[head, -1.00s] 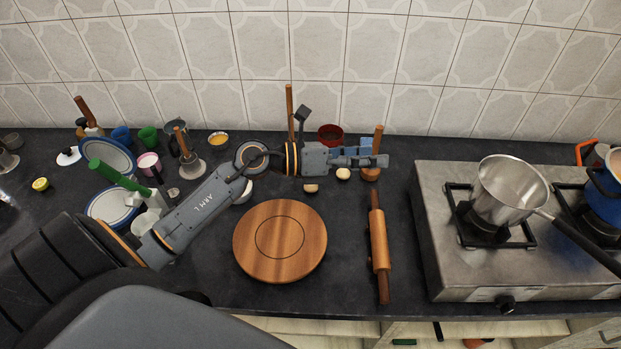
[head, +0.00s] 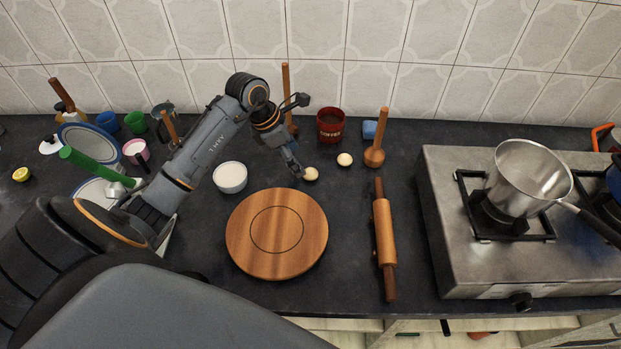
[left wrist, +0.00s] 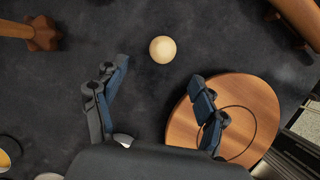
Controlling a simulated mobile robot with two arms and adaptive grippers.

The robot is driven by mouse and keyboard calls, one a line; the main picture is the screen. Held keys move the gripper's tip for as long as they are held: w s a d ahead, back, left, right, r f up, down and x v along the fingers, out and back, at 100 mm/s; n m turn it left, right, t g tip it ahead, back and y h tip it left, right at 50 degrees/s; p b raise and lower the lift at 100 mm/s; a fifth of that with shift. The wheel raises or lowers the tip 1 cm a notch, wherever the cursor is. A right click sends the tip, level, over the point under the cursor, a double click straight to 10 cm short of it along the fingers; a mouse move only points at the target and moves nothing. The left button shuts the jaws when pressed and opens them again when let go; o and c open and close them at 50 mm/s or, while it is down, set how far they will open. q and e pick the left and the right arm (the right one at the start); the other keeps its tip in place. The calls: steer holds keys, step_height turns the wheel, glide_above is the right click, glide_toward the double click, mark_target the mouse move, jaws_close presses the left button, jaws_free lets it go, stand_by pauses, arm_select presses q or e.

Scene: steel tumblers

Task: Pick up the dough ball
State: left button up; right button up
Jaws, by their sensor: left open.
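Two pale round dough balls lie on the dark counter in the head view. One dough ball (head: 311,174) is close beside the tip of my left gripper (head: 297,171). The other dough ball (head: 344,159) lies further right. In the left wrist view one dough ball (left wrist: 162,49) shows, apart from and beyond the two fingertips of my left gripper (left wrist: 158,78), roughly in line with the gap. The fingers are spread and nothing is between them. I cannot tell which of the two balls this is. My right gripper is not in view.
A round wooden board (head: 243,248) lies in front of the gripper, with a rolling pin (head: 384,235) to its right. A white bowl (head: 230,178), a red coffee mug (head: 331,126) and a wooden masher (head: 375,155) stand nearby. The stove (head: 455,270) with a pan is at right.

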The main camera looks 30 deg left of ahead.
mark_target(309, 177)
arm_select(q)
steer(key=b+x, duration=0.3)
steer(key=x, duration=0.3)
steer(key=shift+d+f, duration=0.1)
steer(key=shift+d, duration=0.05)
steer(key=shift+s, duration=0.1)
steer(key=shift+c, duration=0.4)
steer(key=c, duration=1.1)
steer(key=shift+c, duration=0.2)
step_height(309, 177, up, 10)
steer(key=b, duration=0.1)
